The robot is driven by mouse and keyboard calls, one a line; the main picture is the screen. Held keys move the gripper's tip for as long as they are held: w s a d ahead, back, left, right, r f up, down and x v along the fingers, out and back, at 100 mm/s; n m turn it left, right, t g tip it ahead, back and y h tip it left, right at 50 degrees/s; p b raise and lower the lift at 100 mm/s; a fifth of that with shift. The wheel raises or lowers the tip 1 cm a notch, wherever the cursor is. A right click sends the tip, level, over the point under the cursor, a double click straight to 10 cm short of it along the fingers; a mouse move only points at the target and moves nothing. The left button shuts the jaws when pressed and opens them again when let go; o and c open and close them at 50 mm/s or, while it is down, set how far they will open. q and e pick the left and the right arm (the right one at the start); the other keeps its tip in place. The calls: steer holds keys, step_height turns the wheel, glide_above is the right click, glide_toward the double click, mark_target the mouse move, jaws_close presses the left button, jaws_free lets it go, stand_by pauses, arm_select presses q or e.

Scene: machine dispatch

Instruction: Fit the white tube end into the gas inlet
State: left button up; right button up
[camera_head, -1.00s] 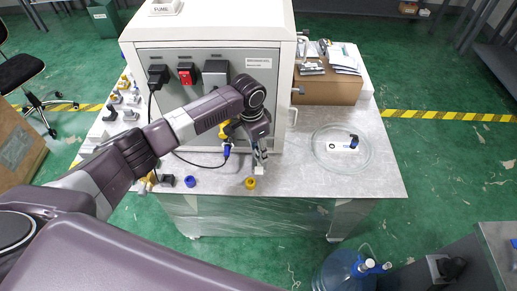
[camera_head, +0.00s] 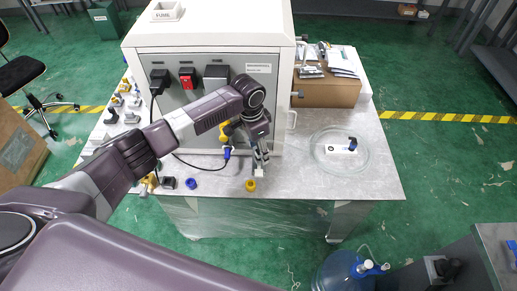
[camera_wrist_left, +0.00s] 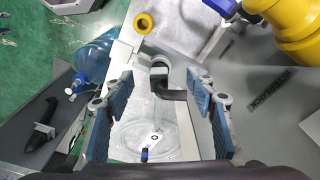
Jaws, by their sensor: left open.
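My left gripper (camera_head: 260,162) is over the tabletop in front of the white machine (camera_head: 210,32). In the left wrist view the gripper (camera_wrist_left: 158,112) is open, its blue-padded fingers wide apart. A dark bent part on a pale mount (camera_wrist_left: 166,82) appears between and beyond the fingers; I cannot tell its depth or what it is. A clear tube coil (camera_head: 316,160) lies on the table at the right, with a white block and a dark blue end piece (camera_head: 352,142). The coil also shows in the wrist view (camera_wrist_left: 124,138). I cannot identify the white tube end or the gas inlet for certain.
A yellow fitting (camera_head: 226,132) and a blue connector (camera_head: 227,153) are at the machine's lower front. A yellow ring (camera_head: 250,185) and a blue cap (camera_head: 191,183) lie near the table's front edge. A cardboard box (camera_head: 328,92) stands behind the coil. A water bottle (camera_head: 338,272) stands below.

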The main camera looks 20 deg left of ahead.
arm_select(q)
steer(key=shift+r+p, duration=0.4)
steer(key=shift+r, duration=1.95)
